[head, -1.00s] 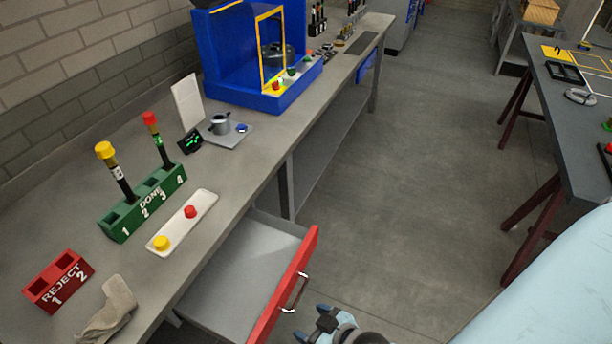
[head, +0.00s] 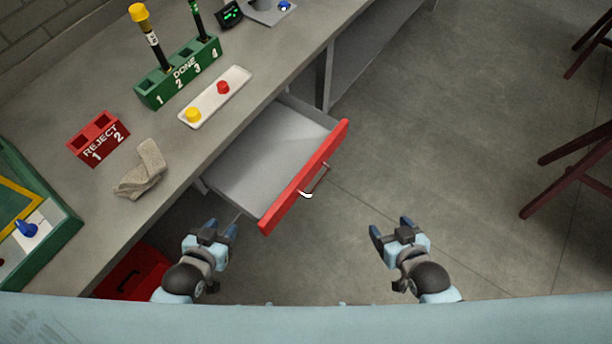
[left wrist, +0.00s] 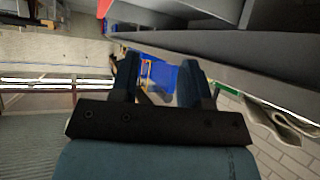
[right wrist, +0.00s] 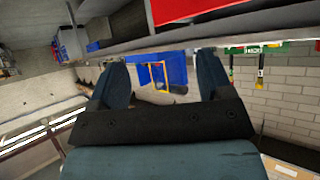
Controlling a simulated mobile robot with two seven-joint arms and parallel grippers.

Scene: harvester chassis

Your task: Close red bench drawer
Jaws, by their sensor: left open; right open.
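The red-fronted drawer (head: 303,177) of the grey bench is pulled out, and its grey inside (head: 262,160) looks empty. A metal handle (head: 316,183) is on its front. My left gripper (head: 216,229) is open and empty, below and left of the drawer's near end in the head view. My right gripper (head: 391,228) is open and empty over the floor, to the right of the drawer front and apart from it. Red, likely the drawer front, also shows at the top of the right wrist view (right wrist: 185,10). Neither gripper touches the drawer.
On the bench stand a green DONE rack (head: 178,72), a white tray (head: 214,97) with red and yellow caps, a red REJECT rack (head: 98,138) and a cloth (head: 142,168). A red box (head: 132,274) sits beneath.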

